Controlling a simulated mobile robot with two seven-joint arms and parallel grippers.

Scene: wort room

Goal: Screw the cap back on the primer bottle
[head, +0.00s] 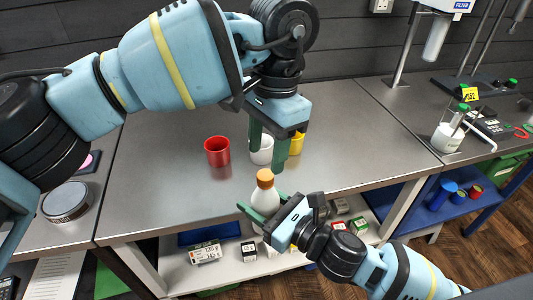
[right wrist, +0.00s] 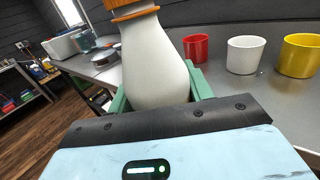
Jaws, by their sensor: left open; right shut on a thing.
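The white primer bottle (head: 264,197) stands upright in my right gripper (head: 258,212), which is shut on its body. An orange cap (head: 265,176) sits at the top of the bottle; how tightly it is seated cannot be told. In the right wrist view the bottle (right wrist: 155,65) rises between the green fingers, and the orange cap (right wrist: 134,14) is cut off by the top edge. My left gripper (head: 268,158) is open and points down just above the cap, with nothing visible between its fingers.
A red cup (head: 217,151), a white cup (head: 262,154) and a yellow cup (head: 297,144) stand on the grey bench (head: 160,185) behind the grippers. A lower shelf (head: 175,275) holds small boxes. A white bottle with a green top (head: 447,137) stands at right.

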